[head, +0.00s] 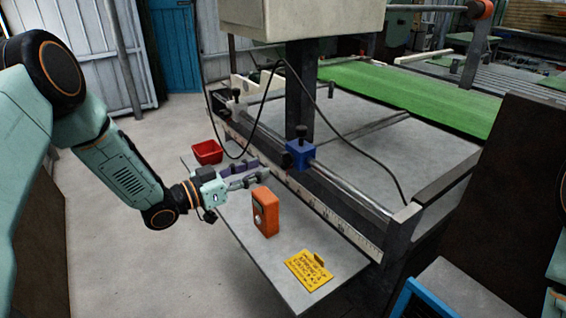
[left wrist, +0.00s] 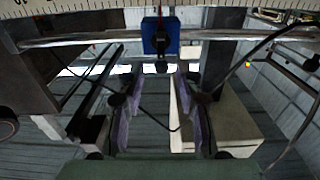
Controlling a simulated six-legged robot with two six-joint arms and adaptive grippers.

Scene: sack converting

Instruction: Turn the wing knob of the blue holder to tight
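The knob's wing direction is too small to tell. My right gripper is not in view.
A grey shelf (head: 225,215) runs along the machine below the gripper. It bears a red bin (head: 207,152), an orange device (head: 265,212) and a yellow sign (head: 309,270). A ruler strip (head: 330,215) lines the machine's edge. A black cable (head: 340,132) hangs behind the holder.

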